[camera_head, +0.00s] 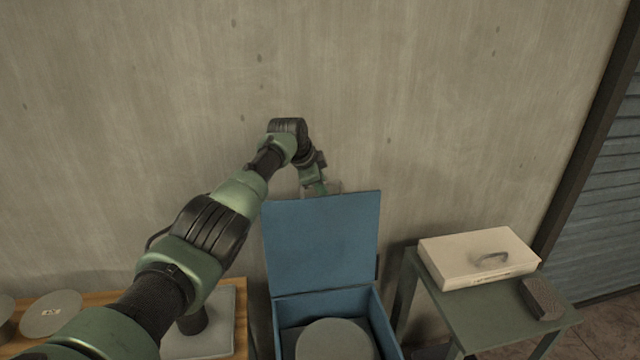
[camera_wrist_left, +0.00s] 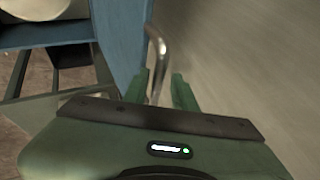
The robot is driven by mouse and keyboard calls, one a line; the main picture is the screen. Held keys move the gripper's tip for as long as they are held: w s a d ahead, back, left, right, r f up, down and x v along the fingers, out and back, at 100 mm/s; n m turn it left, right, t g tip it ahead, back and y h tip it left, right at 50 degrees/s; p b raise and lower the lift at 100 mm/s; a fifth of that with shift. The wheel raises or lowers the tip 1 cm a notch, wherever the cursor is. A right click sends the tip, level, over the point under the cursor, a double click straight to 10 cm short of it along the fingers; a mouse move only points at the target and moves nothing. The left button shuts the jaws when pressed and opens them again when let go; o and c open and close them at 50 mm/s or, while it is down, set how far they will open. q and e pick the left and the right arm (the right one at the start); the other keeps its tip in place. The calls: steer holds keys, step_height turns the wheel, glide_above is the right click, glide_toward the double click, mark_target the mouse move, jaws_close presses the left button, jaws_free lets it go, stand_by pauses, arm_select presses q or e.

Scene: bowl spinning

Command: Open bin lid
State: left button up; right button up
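The blue bin (camera_head: 379,318) stands against the wall with its blue lid (camera_head: 322,240) raised nearly upright. A round grey piece (camera_head: 336,342) lies inside the bin. My left arm reaches over from the left, and my left gripper (camera_head: 322,188) is at the lid's top edge, partly hidden behind it. In the left wrist view the lid (camera_wrist_left: 122,35) is seen edge-on with a curved metal handle (camera_wrist_left: 157,50) on its outer side. The fingers of my left gripper (camera_wrist_left: 161,90) stand apart on either side of the handle, with a visible gap. My right gripper is not in view.
A green table (camera_head: 480,325) at the right holds a white case (camera_head: 470,258) and a dark block (camera_head: 541,298). A wooden table (camera_head: 240,300) at the left holds a grey disc (camera_head: 52,312) and a flat grey plate (camera_head: 222,325). The wall is close behind the lid.

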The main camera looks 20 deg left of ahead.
arm_select(q)
steer(key=shift+s+f, duration=0.2)
steer(key=shift+f, duration=0.1)
steer(key=shift+b+v, duration=0.6)
steer(key=shift+v, duration=0.15)
steer(key=b+v, duration=0.2)
steer(key=v, duration=0.4)
steer(key=shift+r, duration=0.4)
steer(key=shift+f, duration=0.1)
